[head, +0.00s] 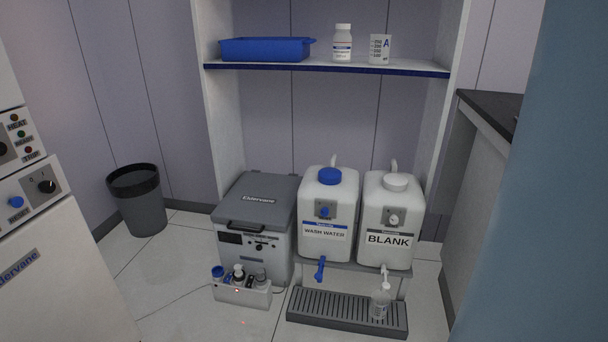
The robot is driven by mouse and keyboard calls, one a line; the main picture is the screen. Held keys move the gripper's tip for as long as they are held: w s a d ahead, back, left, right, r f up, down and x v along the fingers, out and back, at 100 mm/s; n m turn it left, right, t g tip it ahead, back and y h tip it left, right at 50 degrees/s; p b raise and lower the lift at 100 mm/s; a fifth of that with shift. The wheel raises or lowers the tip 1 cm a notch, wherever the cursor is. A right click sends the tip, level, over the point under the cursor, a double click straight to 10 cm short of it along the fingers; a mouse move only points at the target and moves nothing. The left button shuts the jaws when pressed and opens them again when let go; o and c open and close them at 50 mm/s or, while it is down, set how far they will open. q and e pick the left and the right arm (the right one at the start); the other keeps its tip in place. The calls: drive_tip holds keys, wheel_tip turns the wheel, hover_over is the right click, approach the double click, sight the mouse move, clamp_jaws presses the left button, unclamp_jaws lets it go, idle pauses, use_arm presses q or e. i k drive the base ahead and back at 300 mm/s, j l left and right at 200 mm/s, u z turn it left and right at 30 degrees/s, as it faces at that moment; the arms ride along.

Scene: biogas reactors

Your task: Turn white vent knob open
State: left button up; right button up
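The white vent knob (393,219) sits on a grey plate on the front of the white BLANK container (387,253). It is small in the head view, and I cannot tell its turn position. The BLANK container has a white cap (396,182) on top and a white tap (384,270) low at the front. Beside it on the left stands the WASH WATER container (324,251) with a blue knob (325,211), a blue cap (330,176) and a blue tap (320,269). Neither of my grippers is in view.
A clear bottle (381,302) stands on the slatted drip tray (347,327) below the white tap. A grey box (261,208) and a small bottle rack (243,297) are left. A shelf (330,68) hangs above. Floor is clear near the bin (141,211).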

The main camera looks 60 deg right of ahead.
sight(393, 219)
drive_tip(key=z, duration=2.45)
